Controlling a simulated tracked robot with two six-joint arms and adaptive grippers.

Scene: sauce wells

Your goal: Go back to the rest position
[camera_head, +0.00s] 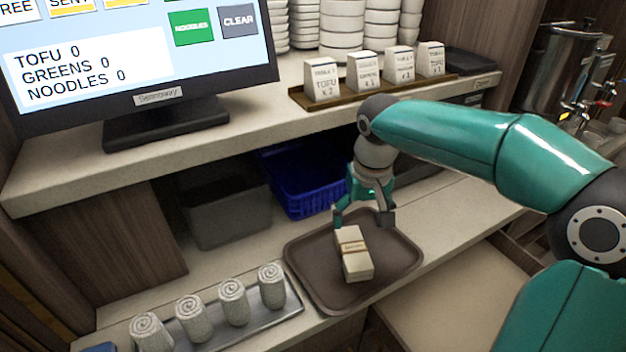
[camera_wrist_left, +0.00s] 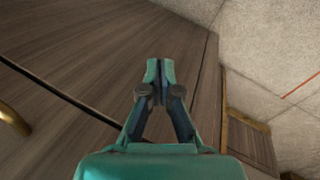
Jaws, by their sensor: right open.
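My right gripper (camera_head: 363,218) is open above the far part of a brown tray (camera_head: 393,270), its fingers spread apart. A pale block-shaped packet with a brown band (camera_head: 357,268) lies on the tray, just in front of the right gripper and not between its fingertips as far as I can tell. My left gripper (camera_wrist_left: 160,72) shows only in the left wrist view. Its fingertips are together with nothing visible between them, against wood panelling.
A metal tray (camera_head: 285,318) with several rolled towels stands left of the brown tray. A blue basket (camera_head: 290,190) and a grey bin (camera_head: 225,215) sit under the shelf. On the shelf are a screen (camera_head: 140,50) and several labelled cards on a holder (camera_head: 340,97). A metal urn (camera_head: 555,70) stands right.

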